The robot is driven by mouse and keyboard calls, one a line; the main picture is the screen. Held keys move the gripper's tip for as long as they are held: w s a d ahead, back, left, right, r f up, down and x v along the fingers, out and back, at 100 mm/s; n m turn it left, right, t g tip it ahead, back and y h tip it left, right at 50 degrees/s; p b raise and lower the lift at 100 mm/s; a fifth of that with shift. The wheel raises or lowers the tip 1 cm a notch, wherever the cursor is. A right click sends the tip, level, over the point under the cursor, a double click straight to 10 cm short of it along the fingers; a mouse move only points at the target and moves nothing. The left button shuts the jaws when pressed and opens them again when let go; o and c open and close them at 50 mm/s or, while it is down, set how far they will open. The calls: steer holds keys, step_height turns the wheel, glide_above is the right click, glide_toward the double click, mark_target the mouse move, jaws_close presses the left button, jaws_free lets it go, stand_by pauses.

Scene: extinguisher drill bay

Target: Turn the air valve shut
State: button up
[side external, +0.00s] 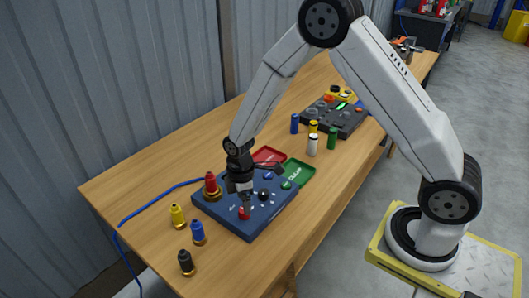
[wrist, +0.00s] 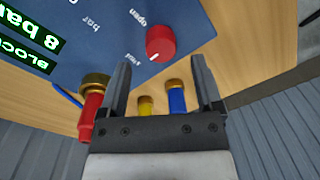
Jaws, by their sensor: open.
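The air valve is a red round knob (wrist: 160,42) on a blue panel (wrist: 90,40). A white mark sits on the knob's lower-left edge in the wrist view, with the word "shut" beside that side and "open" above it. In the side view the knob (side external: 244,213) is near the front corner of the panel (side external: 254,228). My gripper (side external: 244,204) points down just above the knob. In the wrist view my gripper (wrist: 160,66) is open, with the knob between and beyond its fingertips. I cannot tell whether a finger touches it.
A red fitting with a brass base (side external: 211,187) stands on the panel, close to my gripper. Yellow (side external: 178,216), blue (side external: 198,233) and black (side external: 186,262) fittings stand left on the table. Red (side external: 268,155) and green (side external: 299,173) trays lie behind. A green-lit display (wrist: 38,35) reads 8 bar.

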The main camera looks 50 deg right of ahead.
steer(key=shift+w+r, duration=0.1)
steer(key=shift+r, duration=2.05)
steer(key=shift+d, duration=0.1)
steer(key=shift+s+d+r+m, duration=0.15)
steer(key=shift+s+r+m, duration=0.25)
steer(key=shift+r, duration=0.1)
steer(key=s+d+r+m+t, duration=0.3)
steer(key=s+r+m, duration=0.4)
steer(key=s+m, duration=0.3)
steer(key=shift+s+d+r+m, duration=0.2)
steer(key=shift+s+d+m, duration=0.15)
steer(key=shift+s, duration=0.65)
